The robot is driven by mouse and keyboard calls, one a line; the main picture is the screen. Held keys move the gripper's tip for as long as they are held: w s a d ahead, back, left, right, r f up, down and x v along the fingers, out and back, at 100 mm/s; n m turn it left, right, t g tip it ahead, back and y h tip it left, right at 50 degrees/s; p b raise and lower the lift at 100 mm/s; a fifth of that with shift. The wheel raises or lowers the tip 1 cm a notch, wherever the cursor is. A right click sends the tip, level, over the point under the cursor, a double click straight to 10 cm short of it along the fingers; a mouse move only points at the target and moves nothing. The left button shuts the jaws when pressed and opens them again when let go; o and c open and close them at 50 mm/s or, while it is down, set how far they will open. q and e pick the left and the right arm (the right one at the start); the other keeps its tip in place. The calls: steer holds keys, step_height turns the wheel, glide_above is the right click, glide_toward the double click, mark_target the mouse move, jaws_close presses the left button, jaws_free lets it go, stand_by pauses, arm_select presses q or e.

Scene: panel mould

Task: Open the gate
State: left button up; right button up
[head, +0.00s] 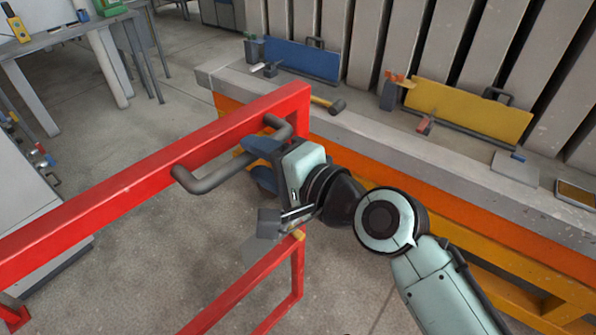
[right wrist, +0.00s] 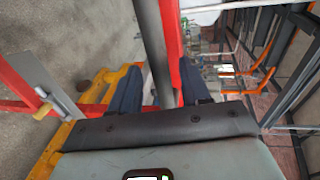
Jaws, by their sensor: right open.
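The gate is a red metal frame (head: 130,175) running from the lower left to the upper middle of the head view. A grey bar handle (head: 212,180) is fixed to its top rail. My right gripper (head: 258,163) is at the handle, its blue fingers open. In the right wrist view the handle (right wrist: 153,40) passes between the two fingers (right wrist: 157,88), with a gap visible on its left side. Whether either finger touches it I cannot tell. A grey plate (head: 268,222) shows beside the gate's lower rail, below my gripper. My left gripper is out of view.
A long workbench with a grey top (head: 380,140) and orange front stands behind the gate, close to my right arm. It carries a blue case (head: 300,60), a yellow case (head: 468,108) and a hammer (head: 328,104). Bare concrete floor (head: 150,130) lies left of it.

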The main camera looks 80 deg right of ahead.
steer(key=v, duration=1)
steer(key=shift+s, duration=0.25)
steer(key=shift+a, duration=0.1)
